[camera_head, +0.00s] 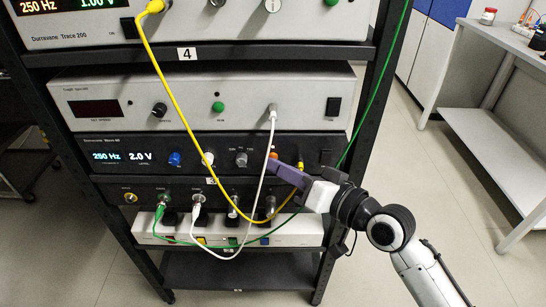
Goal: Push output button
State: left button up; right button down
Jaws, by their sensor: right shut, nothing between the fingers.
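The black generator (190,150) sits in the rack above the shelf marked 3, its display reading 250 Hz and 2.0 V. An orange spot (273,154) on the right part of its front panel looks like the output button, though its label is not readable. My right gripper (270,164) reaches in from the right with its purple fingers shut and empty. Its tips are at the panel, just below the orange spot. I cannot tell whether they touch it. My left gripper is not in view.
A white cable (262,185) and a yellow cable (184,112) hang in front of the panel, close to my right gripper. A green cable (388,62) runs along the right rack post. The beige instrument (245,95) is above.

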jog(key=shift+s+p, duration=0.3)
jog(key=shift+s, duration=0.2)
jog(key=s+p, duration=0.3)
jog(key=s, duration=0.3)
jog(key=shift+f, duration=0.1)
